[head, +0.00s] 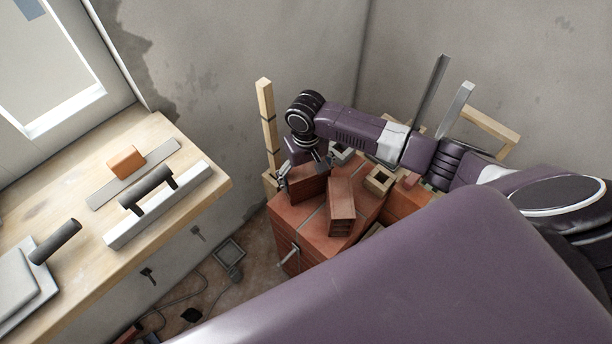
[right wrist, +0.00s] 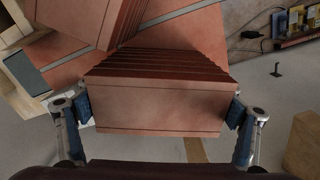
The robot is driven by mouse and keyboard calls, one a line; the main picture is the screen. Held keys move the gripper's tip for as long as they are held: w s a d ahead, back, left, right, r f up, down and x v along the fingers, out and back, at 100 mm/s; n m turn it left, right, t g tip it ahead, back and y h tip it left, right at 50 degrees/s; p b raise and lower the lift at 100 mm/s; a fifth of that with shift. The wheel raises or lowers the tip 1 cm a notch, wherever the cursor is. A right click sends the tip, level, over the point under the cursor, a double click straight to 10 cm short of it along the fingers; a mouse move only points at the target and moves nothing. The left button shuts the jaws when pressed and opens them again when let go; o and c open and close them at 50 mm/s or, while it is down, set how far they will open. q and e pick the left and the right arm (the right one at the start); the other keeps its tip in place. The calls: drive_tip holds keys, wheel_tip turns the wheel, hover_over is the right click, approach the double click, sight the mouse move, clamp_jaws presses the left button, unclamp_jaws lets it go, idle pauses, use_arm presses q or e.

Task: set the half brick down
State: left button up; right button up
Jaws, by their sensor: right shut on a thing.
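The half brick (head: 308,187) is red-brown and is held in my right gripper (head: 304,170) over the left part of a strapped red stack (head: 315,240). In the right wrist view the half brick (right wrist: 160,103) fills the middle, with one blue-padded finger pressed against each end. Whether its underside touches the stack I cannot tell. Another red brick (head: 341,207) lies on the stack just to the right of it; it also shows in the right wrist view (right wrist: 80,18), very close to the held one. My left gripper is not in view.
A wooden block with a square hole (head: 380,180) sits to the right on the pile. An upright timber post (head: 267,125) stands behind the stack. A workbench (head: 200,210) with trowels and an orange block (head: 126,162) is at left. Cables and a small frame (head: 229,251) lie on the floor.

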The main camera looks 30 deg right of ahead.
idle(0.3)
drive_tip(key=o, duration=1.6)
drive_tip(key=shift+f, duration=0.1)
drive_tip(key=shift+r, duration=0.45)
wheel_tip(320, 180, up, 11)
drive_tip(key=shift+r+b, duration=0.2)
drive_tip(key=shift+b, duration=0.35)
drive_tip(key=shift+s+a, duration=0.1)
